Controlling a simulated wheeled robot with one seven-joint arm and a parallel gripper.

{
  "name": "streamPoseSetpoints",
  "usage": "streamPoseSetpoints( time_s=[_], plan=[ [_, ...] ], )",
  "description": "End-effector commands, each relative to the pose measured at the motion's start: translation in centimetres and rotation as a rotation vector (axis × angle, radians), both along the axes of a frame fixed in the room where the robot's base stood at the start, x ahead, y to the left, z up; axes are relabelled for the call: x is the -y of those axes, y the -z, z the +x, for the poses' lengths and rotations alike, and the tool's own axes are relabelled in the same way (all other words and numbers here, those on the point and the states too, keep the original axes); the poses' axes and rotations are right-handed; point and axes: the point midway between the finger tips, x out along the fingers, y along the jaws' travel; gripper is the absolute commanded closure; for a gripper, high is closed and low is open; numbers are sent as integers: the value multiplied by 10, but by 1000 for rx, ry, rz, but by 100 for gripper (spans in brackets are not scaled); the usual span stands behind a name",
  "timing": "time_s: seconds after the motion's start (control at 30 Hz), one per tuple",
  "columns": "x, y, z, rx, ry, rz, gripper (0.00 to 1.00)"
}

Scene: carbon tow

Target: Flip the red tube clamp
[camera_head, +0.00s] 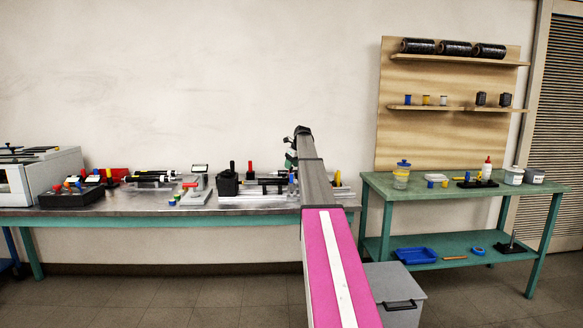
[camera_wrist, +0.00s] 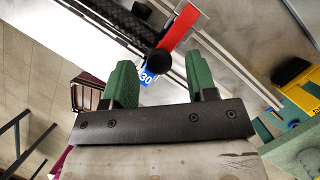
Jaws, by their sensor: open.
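In the wrist view my gripper (camera_wrist: 155,60) is open, its two green fingers apart with nothing between their pads. Beyond the fingertips a red bar (camera_wrist: 178,27), which looks like the red tube clamp's lever, slants up to the right. A round black knob (camera_wrist: 158,61) and a blue tag marked 30 (camera_wrist: 147,76) sit at its lower end. I see no clear contact between fingers and red bar. My arm hides part of the bench.
The long metal bench (camera_head: 130,201) holds several fixtures and tubes around my arm. A black box (camera_head: 228,184) stands left of it. A green table (camera_head: 390,190) and a grey bin (camera_head: 398,285) are to the right.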

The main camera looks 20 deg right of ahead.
Motion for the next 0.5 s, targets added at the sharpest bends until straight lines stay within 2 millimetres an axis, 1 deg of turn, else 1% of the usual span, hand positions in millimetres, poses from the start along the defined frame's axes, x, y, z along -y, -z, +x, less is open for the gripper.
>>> streamPoseSetpoints(
  time_s=[0.13,0.4,0.43,0.47,0.5],
  plan=[
    [-2,7,3,0,-1,0,48],
    [-2,8,3,0,-1,0,48],
    [-2,8,3,0,-1,0,51],
    [-2,8,3,0,-1,0,61],
    [-2,8,3,0,-1,0,74]
  ],
)
